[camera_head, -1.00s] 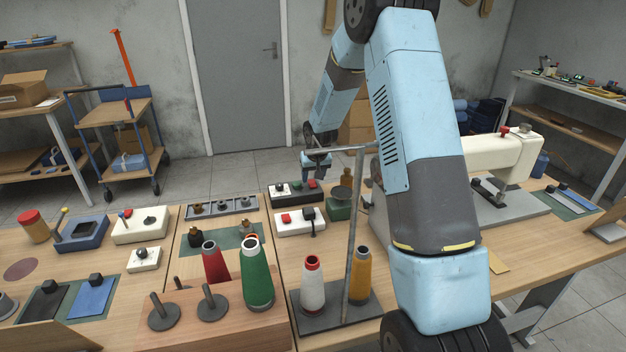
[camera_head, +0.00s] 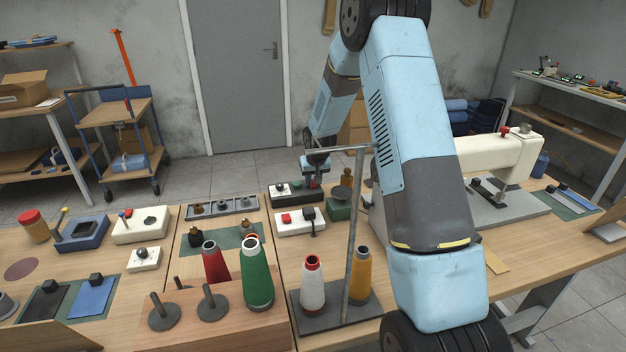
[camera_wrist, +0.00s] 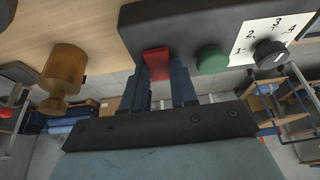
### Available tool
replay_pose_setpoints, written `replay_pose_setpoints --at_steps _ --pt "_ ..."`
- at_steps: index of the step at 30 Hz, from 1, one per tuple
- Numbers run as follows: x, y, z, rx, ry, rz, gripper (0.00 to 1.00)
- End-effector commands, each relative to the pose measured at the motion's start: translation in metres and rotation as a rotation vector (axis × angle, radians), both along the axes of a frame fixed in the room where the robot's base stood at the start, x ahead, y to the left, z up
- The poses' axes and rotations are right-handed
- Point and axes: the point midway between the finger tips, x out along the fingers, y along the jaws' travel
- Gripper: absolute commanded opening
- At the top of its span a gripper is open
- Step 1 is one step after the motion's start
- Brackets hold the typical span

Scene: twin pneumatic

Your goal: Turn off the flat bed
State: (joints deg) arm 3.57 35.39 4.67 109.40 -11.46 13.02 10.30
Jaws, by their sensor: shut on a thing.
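A dark control box (camera_wrist: 190,25) stands on the bench and fills the top of the wrist view. It carries a red switch (camera_wrist: 157,62), a round green button (camera_wrist: 212,59) and a black dial (camera_wrist: 271,54) on a white plate with numbers. In the head view the box (camera_head: 283,200) is at the back of the bench, its red switch hidden behind my gripper. My gripper (camera_wrist: 161,76) has its two blue fingers on either side of the red switch, shut on it. In the head view my gripper (camera_head: 314,180) is over the box's right part.
A white box with a red button (camera_head: 299,222) stands just in front. A green pedestal dish (camera_head: 341,206) and a brown turned piece (camera_head: 347,180) are close on the right. A cone stand with a tall metal post (camera_head: 354,240) is nearer. A white sewing machine (camera_head: 490,155) stands right.

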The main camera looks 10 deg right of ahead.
Motion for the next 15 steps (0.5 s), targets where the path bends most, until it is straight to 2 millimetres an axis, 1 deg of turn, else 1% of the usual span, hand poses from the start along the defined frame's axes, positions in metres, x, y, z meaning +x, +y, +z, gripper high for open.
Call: replay_pose_setpoints --at_steps 1,4,5,11,15 --pt "0.0 0.0001 0.0001 0.0 0.0 0.0 0.11" --pt "0.0 0.0 0.0001 0.0 0.0 0.0 0.01" --pt "0.0 -0.0001 0.0001 0.0 0.0 0.0 0.0" --pt "0.0016 -0.0005 -0.0001 -0.001 0.02 -0.001 0.0" --pt "0.0046 -0.001 -0.0001 -0.001 0.081 -0.003 0.0"
